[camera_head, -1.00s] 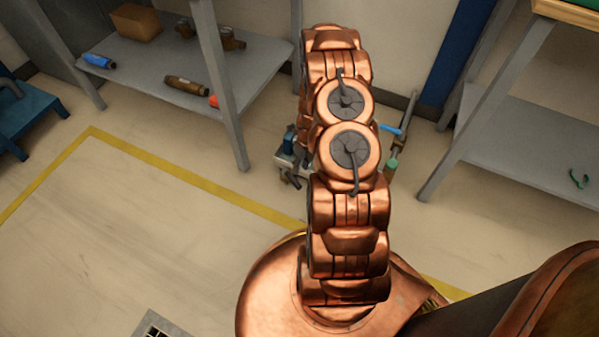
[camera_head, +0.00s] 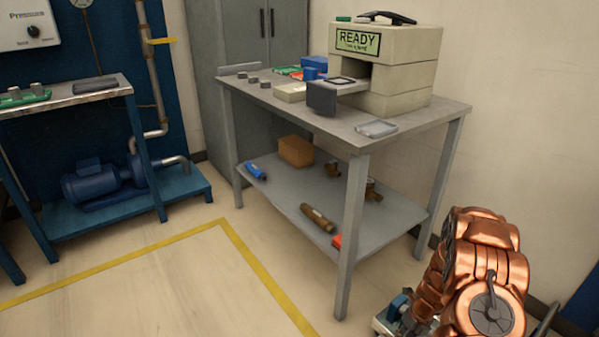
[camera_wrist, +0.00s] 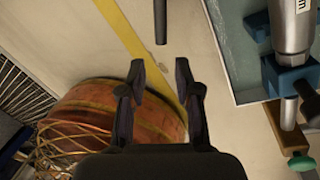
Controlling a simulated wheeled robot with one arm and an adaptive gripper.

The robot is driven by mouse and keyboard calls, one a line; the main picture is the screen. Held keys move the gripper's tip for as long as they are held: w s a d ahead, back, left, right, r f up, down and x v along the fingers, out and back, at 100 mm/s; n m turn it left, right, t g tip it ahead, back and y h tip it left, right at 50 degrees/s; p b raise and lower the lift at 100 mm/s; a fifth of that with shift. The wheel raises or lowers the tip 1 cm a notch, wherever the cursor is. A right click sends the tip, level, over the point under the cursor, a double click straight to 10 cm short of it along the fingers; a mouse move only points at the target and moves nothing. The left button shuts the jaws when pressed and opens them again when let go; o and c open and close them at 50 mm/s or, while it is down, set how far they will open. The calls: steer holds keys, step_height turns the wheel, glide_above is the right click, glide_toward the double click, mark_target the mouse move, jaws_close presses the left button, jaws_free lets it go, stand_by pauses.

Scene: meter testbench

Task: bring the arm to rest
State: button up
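My copper arm (camera_head: 485,275) is at the lower right of the head view, bent, with its upper links to the right of the table. My gripper (camera_wrist: 160,92) shows in the wrist view with its two dark fingers apart and nothing between them. Beyond the fingers is the pale floor with a yellow line. In the head view my gripper's fingers are not shown. No object is held.
A grey table (camera_head: 355,140) carries a box-shaped device reading READY (camera_head: 400,60). Its lower shelf (camera_head: 280,200) holds a carton and several fittings. A blue pump (camera_head: 95,182) stands at left. A vise-like fixture (camera_wrist: 290,95) is close right of my gripper. The marked floor (camera_head: 150,285) is clear.

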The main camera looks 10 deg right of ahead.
steer(key=s+a+r+n+p, duration=0.1)
steer(key=a+r+n+p, duration=0.4)
steer(key=r, duration=0.9)
steer(key=a+r+n+p, duration=0.5)
steer(key=r+n+p, duration=0.1)
steer(key=r, duration=0.7)
steer(key=s+a+r+n+p, duration=0.1)
steer(key=a+r+n+p, duration=0.4)
steer(key=r, duration=0.9)
steer(key=s+a+r+n+g+p, duration=0.1)
steer(key=s+a+r+n+p, duration=0.25)
steer(key=r, duration=0.35)
steer(key=s+a+r+n+p, duration=0.2)
steer(key=s+r+n+p, duration=0.15)
steer(key=r, duration=0.35)
steer(key=s+a+r+n+g+p, duration=0.1)
steer(key=s+a+r+n+p, duration=0.25)
steer(key=r, duration=0.45)
steer(key=s+a+r+n+h+p, duration=0.2)
steer(key=s+r+n+p, duration=0.6)
steer(key=s+r, duration=0.5)
steer(key=shift+s+n, duration=0.2)
steer(key=shift+n, duration=0.95)
steer(key=shift+a, duration=0.1)
